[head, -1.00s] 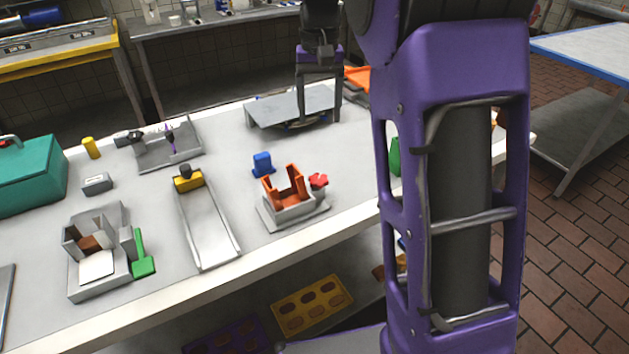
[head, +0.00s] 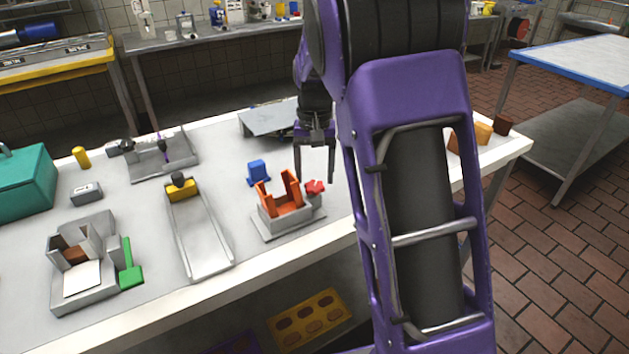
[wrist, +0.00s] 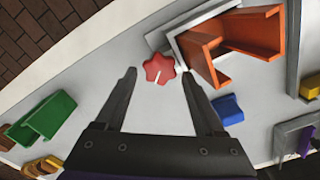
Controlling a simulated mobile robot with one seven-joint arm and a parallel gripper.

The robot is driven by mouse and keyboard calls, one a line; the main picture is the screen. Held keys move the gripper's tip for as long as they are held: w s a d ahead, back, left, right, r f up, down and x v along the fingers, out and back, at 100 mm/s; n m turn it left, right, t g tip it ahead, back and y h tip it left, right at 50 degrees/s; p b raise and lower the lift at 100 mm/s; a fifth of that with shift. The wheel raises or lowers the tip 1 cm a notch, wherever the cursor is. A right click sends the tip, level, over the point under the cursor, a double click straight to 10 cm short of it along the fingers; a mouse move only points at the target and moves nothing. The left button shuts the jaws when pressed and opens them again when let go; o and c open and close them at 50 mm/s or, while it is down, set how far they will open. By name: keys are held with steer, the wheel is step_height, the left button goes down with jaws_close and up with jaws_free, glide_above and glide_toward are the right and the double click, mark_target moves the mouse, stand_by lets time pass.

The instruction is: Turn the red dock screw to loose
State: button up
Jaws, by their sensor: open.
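The red dock screw (head: 315,187) is a small star-shaped knob on the right side of the grey dock (head: 284,222), which holds an orange U-shaped bracket (head: 278,202). In the wrist view the red screw (wrist: 159,69) lies just beyond and between the fingertips, with a pale line on its face. My gripper (head: 315,180) points down beside the screw, and its fingers also show in the wrist view (wrist: 158,74). The fingers are apart with nothing between them. Whether a finger touches the screw cannot be told.
A blue block (head: 258,171) stands behind the dock. A green piece (wrist: 42,118) lies to the left in the wrist view. A grey tray with a yellow block (head: 181,188) is left of the dock. The table's front edge (head: 290,263) is close to the dock.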

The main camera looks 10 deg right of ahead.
steer(key=shift+f, duration=0.8)
steer(key=c, duration=1.1)
steer(key=shift+n, duration=0.3)
steer(key=n+p, duration=0.1)
steer(key=n, duration=0.1)
steer(key=shift+r+n, duration=0.1)
steer(key=shift+n, duration=0.2)
steer(key=shift+n+p, duration=0.45)
steer(key=shift+n, duration=1.85)
